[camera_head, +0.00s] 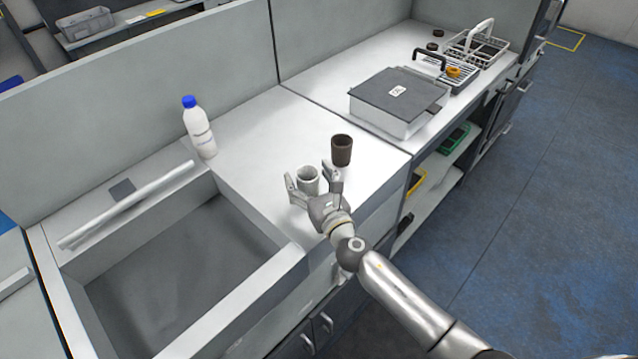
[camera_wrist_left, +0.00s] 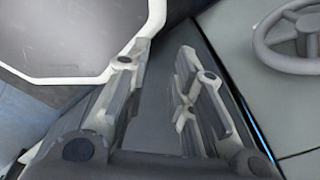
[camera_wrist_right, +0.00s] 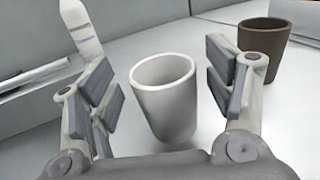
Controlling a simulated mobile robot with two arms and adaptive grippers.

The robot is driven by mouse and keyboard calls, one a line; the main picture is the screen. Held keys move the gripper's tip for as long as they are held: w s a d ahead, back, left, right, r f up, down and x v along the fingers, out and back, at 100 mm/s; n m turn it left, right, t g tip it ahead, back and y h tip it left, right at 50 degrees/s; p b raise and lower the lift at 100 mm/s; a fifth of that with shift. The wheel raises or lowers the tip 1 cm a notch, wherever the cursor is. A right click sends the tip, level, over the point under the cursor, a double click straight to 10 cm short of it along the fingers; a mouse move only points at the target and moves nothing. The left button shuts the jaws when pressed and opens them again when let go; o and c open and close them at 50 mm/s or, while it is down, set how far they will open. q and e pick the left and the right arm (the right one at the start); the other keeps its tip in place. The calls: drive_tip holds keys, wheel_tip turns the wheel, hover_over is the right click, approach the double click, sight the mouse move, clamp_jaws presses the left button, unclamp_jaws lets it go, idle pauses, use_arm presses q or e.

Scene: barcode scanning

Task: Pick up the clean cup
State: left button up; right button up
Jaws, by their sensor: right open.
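A white cup (camera_head: 308,179), which looks like the clean one, stands upright on the white counter beside the sink. It also shows in the right wrist view (camera_wrist_right: 165,98). My right gripper (camera_head: 315,183) is open, with one finger on each side of the white cup. In the right wrist view its fingers (camera_wrist_right: 165,95) stand apart, with a visible gap between them and the cup. My left gripper (camera_wrist_left: 163,75) shows only in its own wrist view; its fingers are apart with nothing seen held between them.
A dark brown cup (camera_head: 342,150) stands close behind the right finger. A white bottle with a blue cap (camera_head: 199,128) stands by the sink (camera_head: 284,262). A lidded box (camera_head: 385,112) and racks (camera_head: 478,46) are farther back. Free counter lies between bottle and cups.

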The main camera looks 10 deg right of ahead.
drive_tip(key=shift+c, duration=0.2)
use_arm(q)
drive_tip(key=shift+w+a+f, duration=0.15)
drive_tip(key=shift+w+a, duration=0.05)
drive_tip(key=shift+a, duration=0.05)
use_arm(e)
drive_tip(key=c, duration=1)
use_arm(q)
drive_tip(key=shift+w, duration=0.1)
use_arm(e)
drive_tip(key=shift+w, duration=0.1)
